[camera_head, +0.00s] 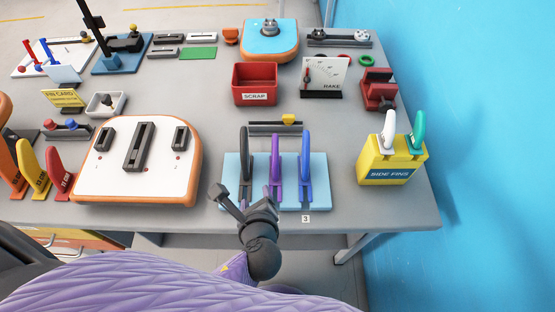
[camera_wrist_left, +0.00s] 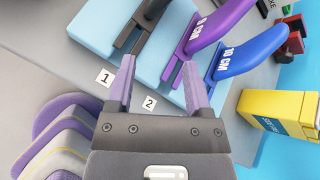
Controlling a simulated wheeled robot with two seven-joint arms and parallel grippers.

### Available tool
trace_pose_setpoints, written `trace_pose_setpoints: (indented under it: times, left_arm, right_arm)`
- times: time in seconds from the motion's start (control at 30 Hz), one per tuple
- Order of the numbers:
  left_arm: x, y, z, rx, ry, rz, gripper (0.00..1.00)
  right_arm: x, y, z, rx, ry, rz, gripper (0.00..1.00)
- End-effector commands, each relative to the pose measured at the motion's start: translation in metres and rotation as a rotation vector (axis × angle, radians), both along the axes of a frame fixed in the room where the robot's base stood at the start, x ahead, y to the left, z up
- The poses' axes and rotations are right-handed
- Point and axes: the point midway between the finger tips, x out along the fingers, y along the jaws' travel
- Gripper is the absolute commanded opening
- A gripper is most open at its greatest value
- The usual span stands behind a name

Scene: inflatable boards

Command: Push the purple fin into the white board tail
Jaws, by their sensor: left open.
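The purple fin (camera_head: 276,160) stands upright on a light blue pad (camera_head: 318,190), between a black fin (camera_head: 246,150) and a blue fin (camera_head: 306,158). In the left wrist view the purple fin (camera_wrist_left: 222,22) is beyond my fingertips, with white lettering on its side. My left gripper (camera_head: 246,194) is open and empty at the pad's front edge; it also shows in the left wrist view (camera_wrist_left: 158,68). The white board tail (camera_head: 100,172), with an orange rim, lies left of the pad. It carries a long dark central fin box (camera_head: 139,147) and two smaller side boxes. My right gripper is not seen.
A yellow side-fins box (camera_head: 385,168) holding white and green fins stands right of the pad. A red scrap bin (camera_head: 255,84) and a grey rail with a yellow knob (camera_head: 263,129) are behind. Yellow and red fins (camera_head: 60,175) stand left of the board.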

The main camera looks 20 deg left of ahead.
Motion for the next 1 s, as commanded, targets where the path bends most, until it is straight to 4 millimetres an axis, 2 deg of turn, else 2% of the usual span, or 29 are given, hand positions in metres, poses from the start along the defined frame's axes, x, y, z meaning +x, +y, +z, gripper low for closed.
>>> trace_pose_setpoints:
  times: [0.1, 0.2, 0.7, 0.93, 0.97, 1.0]
  left_arm:
    - [0.015, -0.022, 0.016, 0.340, -0.027, -0.274, 0.65]
    - [0.026, -0.030, 0.018, 0.485, -0.040, -0.375, 0.65]
    - [0.108, -0.009, -0.011, 0.497, -0.039, -0.381, 0.65]
    - [0.112, -0.008, -0.010, 0.494, -0.038, -0.381, 0.65]
    - [0.112, -0.008, -0.010, 0.494, -0.038, -0.381, 0.63]
    - [0.111, -0.008, -0.010, 0.494, -0.038, -0.381, 0.54]
  right_arm:
    - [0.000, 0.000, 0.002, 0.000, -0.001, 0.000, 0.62]
    - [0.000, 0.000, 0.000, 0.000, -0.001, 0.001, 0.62]
    - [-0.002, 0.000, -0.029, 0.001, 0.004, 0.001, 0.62]
    - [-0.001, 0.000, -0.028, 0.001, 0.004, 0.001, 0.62]
    - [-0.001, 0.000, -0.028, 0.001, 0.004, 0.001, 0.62]
    - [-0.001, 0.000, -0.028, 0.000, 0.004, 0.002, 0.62]
